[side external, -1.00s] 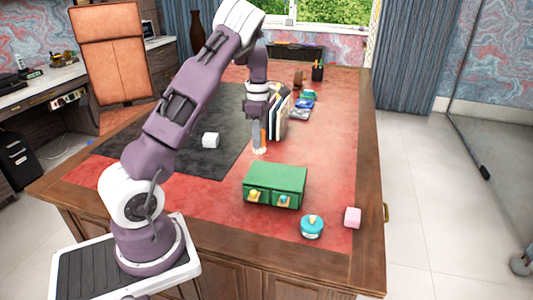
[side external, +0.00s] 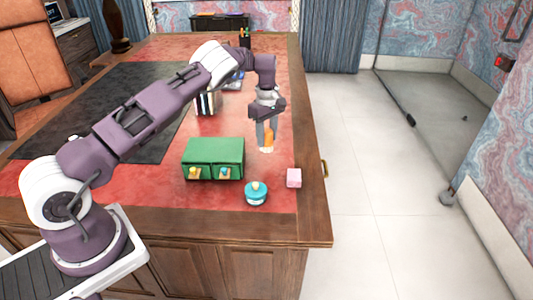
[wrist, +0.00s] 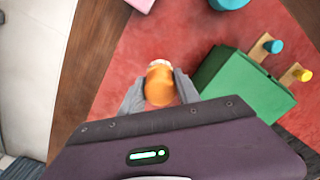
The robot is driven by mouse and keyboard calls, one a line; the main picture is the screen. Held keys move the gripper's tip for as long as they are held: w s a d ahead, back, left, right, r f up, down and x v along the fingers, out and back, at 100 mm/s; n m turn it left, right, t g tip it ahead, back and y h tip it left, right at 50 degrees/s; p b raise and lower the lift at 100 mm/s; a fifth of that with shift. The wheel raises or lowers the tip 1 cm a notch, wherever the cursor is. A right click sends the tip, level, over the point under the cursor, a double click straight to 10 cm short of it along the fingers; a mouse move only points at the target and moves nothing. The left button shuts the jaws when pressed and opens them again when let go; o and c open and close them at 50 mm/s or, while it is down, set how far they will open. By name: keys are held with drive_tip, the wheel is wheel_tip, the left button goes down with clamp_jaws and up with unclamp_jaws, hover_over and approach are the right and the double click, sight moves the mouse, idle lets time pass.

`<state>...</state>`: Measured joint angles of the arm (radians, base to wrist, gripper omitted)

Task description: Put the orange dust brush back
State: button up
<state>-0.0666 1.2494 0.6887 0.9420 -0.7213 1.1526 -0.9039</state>
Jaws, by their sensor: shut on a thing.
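My gripper (side external: 266,134) is shut on the orange dust brush (side external: 268,140). It holds the brush upright, pale bristles down, beyond and to the right of the green drawer box (side external: 214,157). In the wrist view the orange handle (wrist: 160,85) sits between the two grey fingers, over bare red leather. I cannot tell how far the bristles are above the desk.
A turquoise round container (side external: 256,193) and a pink block (side external: 294,178) stand near the desk's front right. Upright books (side external: 206,103) stand behind the green box. The desk's wooden right edge (side external: 308,150) is close by.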

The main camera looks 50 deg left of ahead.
sight(267, 148)
wheel_tip(267, 148, down, 5)
drive_tip(key=shift+f, duration=0.1)
drive_tip(key=o, duration=1.3)
